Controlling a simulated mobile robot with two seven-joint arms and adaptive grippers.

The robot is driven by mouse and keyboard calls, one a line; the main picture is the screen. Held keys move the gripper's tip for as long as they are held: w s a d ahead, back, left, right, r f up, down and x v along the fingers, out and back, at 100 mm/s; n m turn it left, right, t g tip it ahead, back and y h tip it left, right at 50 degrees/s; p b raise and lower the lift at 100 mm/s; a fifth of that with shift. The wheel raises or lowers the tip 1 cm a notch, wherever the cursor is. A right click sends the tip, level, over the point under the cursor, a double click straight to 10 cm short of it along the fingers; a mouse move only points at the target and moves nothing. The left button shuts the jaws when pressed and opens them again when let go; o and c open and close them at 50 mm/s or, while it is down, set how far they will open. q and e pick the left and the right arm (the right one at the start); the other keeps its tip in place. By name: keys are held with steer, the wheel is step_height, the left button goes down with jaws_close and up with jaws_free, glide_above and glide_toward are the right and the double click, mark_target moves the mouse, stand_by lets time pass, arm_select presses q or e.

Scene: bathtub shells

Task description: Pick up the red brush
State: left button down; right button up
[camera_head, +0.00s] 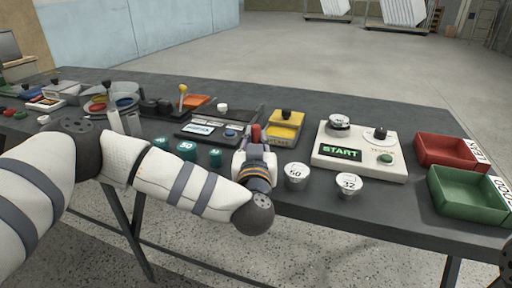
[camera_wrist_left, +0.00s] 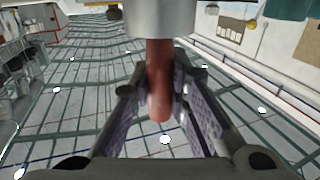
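My left gripper (camera_head: 256,158) is in the middle of the head view, over the front part of the table. A red part, which I take for the red brush (camera_head: 256,133), shows at its fingertips. In the left wrist view the red cylindrical handle (camera_wrist_left: 159,85) lies between the two fingers (camera_wrist_left: 161,75), which close in on both its sides. A pale cylindrical part (camera_wrist_left: 160,17) joins the handle at the top of that view. The rest of the brush is hidden.
Two white cups, 50 (camera_head: 296,176) and 32 (camera_head: 348,185), stand right of the gripper. Teal cups (camera_head: 187,151) stand left. Bare tabletop (camera_head: 398,209) lies in front.

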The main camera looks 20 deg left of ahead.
mark_target(256, 129)
arm_select(q)
step_height(256, 129, up, 4)
steer(key=shift+f+p, duration=0.25)
steer(key=shift+p, duration=0.05)
steer(key=s+d+r+p, duration=0.3)
steer(key=s+r, duration=0.6)
steer(key=s, duration=0.4)
steer(key=shift+s+r, duration=0.2)
steer(key=shift+s, duration=0.15)
arm_select(e)
steer(key=w+r+t, duration=0.2)
steer(key=w+r, duration=0.3)
